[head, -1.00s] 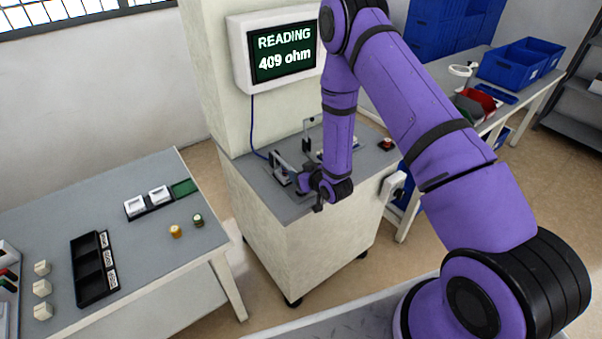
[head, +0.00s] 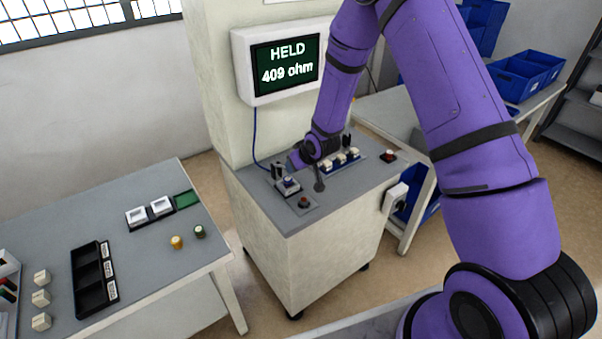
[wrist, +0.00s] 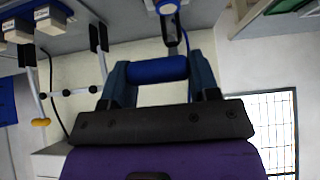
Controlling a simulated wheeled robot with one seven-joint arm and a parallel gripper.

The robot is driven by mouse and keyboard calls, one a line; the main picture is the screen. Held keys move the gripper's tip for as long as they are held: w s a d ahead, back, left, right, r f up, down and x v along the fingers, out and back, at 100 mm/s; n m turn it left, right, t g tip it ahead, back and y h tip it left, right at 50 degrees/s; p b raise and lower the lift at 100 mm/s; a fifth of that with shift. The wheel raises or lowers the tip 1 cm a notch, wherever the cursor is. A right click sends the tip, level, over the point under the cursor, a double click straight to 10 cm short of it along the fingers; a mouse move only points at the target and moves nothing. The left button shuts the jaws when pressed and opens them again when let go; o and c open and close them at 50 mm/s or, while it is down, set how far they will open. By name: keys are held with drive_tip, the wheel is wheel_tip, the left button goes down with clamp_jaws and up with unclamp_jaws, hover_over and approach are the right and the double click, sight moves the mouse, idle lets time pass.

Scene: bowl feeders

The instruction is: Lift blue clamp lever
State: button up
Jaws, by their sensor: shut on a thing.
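My gripper (head: 296,160) is low over the grey-topped cabinet (head: 348,190), beside the small clamp fixture (head: 288,186). In the wrist view, its two dark fingers are shut on the blue clamp lever (wrist: 158,68), whose blue cylindrical grip lies crosswise between them. A metal link shows just beyond the grip. In the head view my wrist and gripper hide the lever. The display (head: 288,66) above the cabinet reads HELD 409 ohm.
A rack of white-topped blocks (head: 340,162) stands right of my gripper, with a red button (head: 388,156) beyond. Another red button (head: 304,203) is in front of the fixture. A yellow-ended lever (wrist: 40,122) shows in the wrist view. The left table (head: 160,265) holds trays and small parts.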

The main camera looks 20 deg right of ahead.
drive_tip(key=w+r+g, duration=0.1)
drive_tip(key=r, duration=0.1)
drive_tip(key=w+a+r+g+h, duration=0.1)
drive_tip(key=w+g, duration=0.1)
drive_tip(key=shift+w+r, duration=0.2)
drive_tip(key=shift+r, duration=0.2)
drive_tip(key=w, duration=0.1)
drive_tip(key=w+a+r, duration=0.1)
drive_tip(key=w, duration=0.1)
drive_tip(key=w+r, duration=0.1)
drive_tip(key=w, duration=0.1)
drive_tip(key=shift+w+a+r, duration=0.1)
drive_tip(key=shift+a+r, duration=0.15)
drive_tip(key=shift+a, duration=0.15)
drive_tip(key=shift+w+a+r, duration=0.1)
drive_tip(key=shift+w+a, duration=0.1)
drive_tip(key=shift+w, duration=0.5)
drive_tip(key=shift+w+a, duration=0.2)
drive_tip(key=shift+w, duration=0.45)
